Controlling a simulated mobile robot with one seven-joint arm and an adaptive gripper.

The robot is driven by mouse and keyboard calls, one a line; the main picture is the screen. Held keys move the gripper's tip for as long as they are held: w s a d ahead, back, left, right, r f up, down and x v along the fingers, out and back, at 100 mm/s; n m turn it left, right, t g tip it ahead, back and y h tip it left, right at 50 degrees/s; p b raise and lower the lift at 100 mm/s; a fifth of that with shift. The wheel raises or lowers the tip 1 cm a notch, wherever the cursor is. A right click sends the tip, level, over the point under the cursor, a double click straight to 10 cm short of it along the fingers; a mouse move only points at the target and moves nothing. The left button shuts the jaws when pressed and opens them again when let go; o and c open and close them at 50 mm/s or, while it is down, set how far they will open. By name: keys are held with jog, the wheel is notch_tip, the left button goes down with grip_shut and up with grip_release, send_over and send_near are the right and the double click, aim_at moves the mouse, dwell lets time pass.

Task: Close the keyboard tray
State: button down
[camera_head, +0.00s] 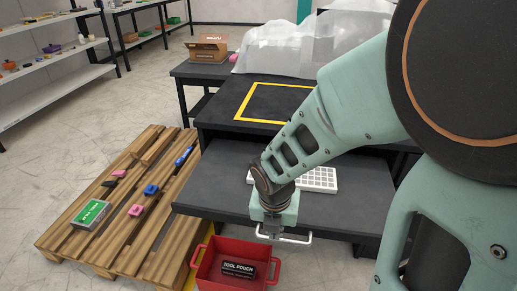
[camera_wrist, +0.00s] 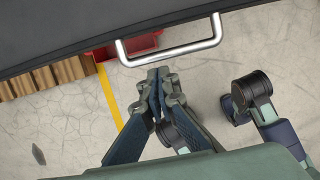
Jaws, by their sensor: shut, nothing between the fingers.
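The keyboard tray (camera_head: 224,195) is a dark sliding shelf pulled out from under the desk (camera_head: 222,120). A white keyboard (camera_head: 318,180) lies on it, partly hidden by my arm. A silver bar handle (camera_head: 298,239) is on the tray's front edge. In the wrist view the handle (camera_wrist: 170,55) crosses the upper middle, and the dark tray (camera_wrist: 60,35) fills the top left. My gripper (camera_wrist: 159,72) is shut and empty, its fingertips just below the handle in that view. I cannot tell whether they touch it. In the head view my gripper is mostly hidden by my wrist.
A red bin (camera_head: 208,267) with a black tool pouch box (camera_head: 238,270) stands on the floor below the tray's front. A wooden pallet (camera_head: 122,238) with small items lies left of the desk. Shelves (camera_head: 60,85) stand at the far left. Some floor between is clear.

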jog(key=w+f+b, duration=0.2)
jog(key=w+f, duration=0.1)
jog(key=shift+d+f, duration=0.25)
jog(key=shift+d, duration=0.15)
jog(key=shift+w+d+r, duration=0.15)
jog(key=shift+w+d, duration=0.1)
jog(key=shift+w, duration=0.6)
